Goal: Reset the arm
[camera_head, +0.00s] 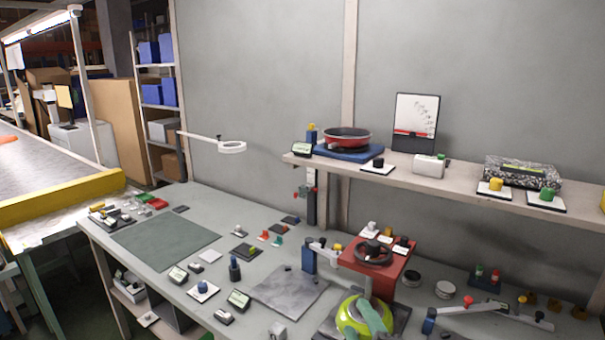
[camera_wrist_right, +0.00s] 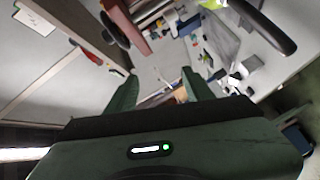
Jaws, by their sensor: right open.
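My right gripper (camera_wrist_right: 155,80) shows in the right wrist view, its two dark green fingers spread apart. No object is visible between the fingers. In the head view I cannot clearly make this gripper out. A teal shape (camera_head: 375,318) lies over a lime-yellow round thing (camera_head: 347,316) at the bottom edge there, and I cannot tell whether it is part of my arm. My left gripper is in neither view.
A red stand with a black wheel (camera_head: 372,252) and a grey plate (camera_head: 290,291) are on the cluttered workbench. A red pan (camera_head: 347,136) sits on the wall shelf (camera_head: 468,188). A dark mat (camera_head: 165,241) is bare. In the wrist view, a thick black bar (camera_wrist_right: 262,25) is close at upper right.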

